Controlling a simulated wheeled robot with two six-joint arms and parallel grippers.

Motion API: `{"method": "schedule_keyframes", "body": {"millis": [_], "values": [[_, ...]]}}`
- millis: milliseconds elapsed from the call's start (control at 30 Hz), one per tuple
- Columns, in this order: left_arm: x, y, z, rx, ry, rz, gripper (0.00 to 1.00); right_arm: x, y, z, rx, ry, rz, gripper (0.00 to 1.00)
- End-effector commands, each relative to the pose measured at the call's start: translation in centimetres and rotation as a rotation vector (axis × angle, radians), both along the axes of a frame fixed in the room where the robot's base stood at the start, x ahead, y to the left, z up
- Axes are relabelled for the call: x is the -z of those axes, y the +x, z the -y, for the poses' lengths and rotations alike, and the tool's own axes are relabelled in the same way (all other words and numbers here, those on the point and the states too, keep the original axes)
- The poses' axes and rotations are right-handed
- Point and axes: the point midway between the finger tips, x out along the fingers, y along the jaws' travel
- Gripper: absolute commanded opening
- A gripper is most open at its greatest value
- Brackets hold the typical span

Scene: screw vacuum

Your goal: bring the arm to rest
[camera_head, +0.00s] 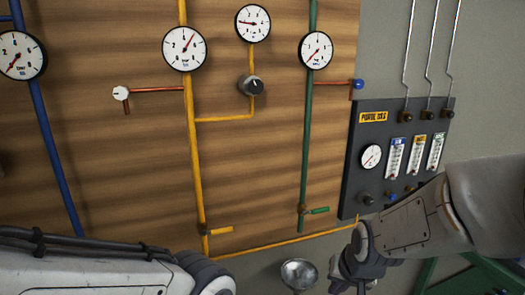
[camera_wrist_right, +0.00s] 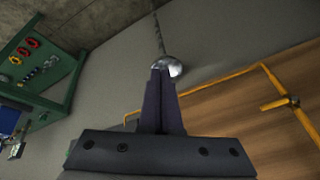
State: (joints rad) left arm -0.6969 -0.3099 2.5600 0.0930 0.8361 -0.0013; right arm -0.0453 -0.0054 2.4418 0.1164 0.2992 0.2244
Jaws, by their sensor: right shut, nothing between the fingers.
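My right arm (camera_head: 440,220) comes in from the right in the head view. It bends down at its wrist, and my right gripper (camera_head: 345,286) is at the bottom edge, partly cut off. In the right wrist view, my right gripper (camera_wrist_right: 161,69) has its two dark fingers together with nothing between them. My left arm (camera_head: 90,270) lies along the bottom left of the head view. Its gripper is out of the picture.
A shiny round metal piece (camera_head: 299,273) is left of my right gripper; it shows beyond the fingertips in the right wrist view (camera_wrist_right: 174,67). The wooden board (camera_head: 140,150) carries gauges, pipes and valves. A dark panel (camera_head: 360,140) stands behind my right arm. A green frame (camera_wrist_right: 60,95) is at left.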

Motion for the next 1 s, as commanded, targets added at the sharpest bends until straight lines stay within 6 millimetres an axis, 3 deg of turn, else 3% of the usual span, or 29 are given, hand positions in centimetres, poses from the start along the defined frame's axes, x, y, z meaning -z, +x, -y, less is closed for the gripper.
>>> {"method": "schedule_keyframes", "body": {"millis": [267,567,800,1000], "values": [[0.3,0.0,0.0,0.000,0.000,0.000,0.00,4.2,-6.7,2.1,-0.288,-0.147,-0.178,0.00],[2.7,0.0,0.0,-0.001,0.000,0.000,0.00,4.4,-9.6,-4.2,-0.495,-0.140,-0.208,0.00],[5.2,0.0,0.0,-0.002,0.000,0.000,0.00,4.7,-14.7,-9.1,-0.727,-0.143,-0.257,0.00],[6.5,0.0,0.0,-0.002,0.000,0.000,0.00,4.7,-19.0,-11.2,-0.892,-0.152,-0.300,0.00]]}}
